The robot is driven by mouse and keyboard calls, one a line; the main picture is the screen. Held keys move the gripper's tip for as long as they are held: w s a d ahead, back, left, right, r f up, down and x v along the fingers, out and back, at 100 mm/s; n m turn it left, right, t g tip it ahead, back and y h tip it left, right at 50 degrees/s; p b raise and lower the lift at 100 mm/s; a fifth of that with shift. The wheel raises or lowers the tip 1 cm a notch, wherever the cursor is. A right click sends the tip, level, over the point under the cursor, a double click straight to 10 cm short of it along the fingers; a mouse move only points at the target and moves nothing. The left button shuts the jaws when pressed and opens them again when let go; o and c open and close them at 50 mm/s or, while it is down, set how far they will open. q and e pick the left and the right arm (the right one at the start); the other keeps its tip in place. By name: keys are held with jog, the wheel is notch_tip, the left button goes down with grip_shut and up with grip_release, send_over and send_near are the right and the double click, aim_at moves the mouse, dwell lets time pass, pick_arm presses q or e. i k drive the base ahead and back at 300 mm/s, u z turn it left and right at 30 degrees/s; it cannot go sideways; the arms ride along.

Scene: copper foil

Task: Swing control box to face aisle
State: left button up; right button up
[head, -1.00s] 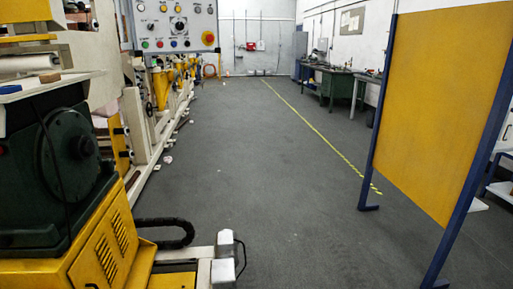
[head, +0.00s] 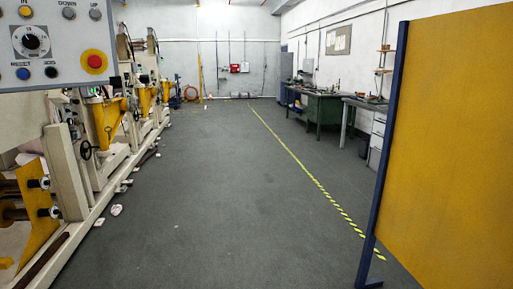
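The control box (head: 52,70) is a light grey panel at the upper left of the head view, cut off by the top and left edges. Its face shows buttons, a black dial and a red emergency stop on a yellow ring. The face is turned toward my camera. Labels such as DOWN, UP, RESET and JOG can be read. The box's mount is out of view. Neither of my grippers is in view.
Cream and yellow machinery (head: 105,125) runs along the left. A yellow panel with a blue frame (head: 450,150) stands close on the right. The grey floor (head: 210,200) between is clear, with a yellow-black tape line (head: 310,175).

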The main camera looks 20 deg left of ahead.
aim_at(66, 45)
jog(key=u, duration=0.25)
jog(key=i, duration=2.1)
jog(key=u, duration=1.8)
jog(key=i, duration=1)
jog(key=u, duration=0.95)
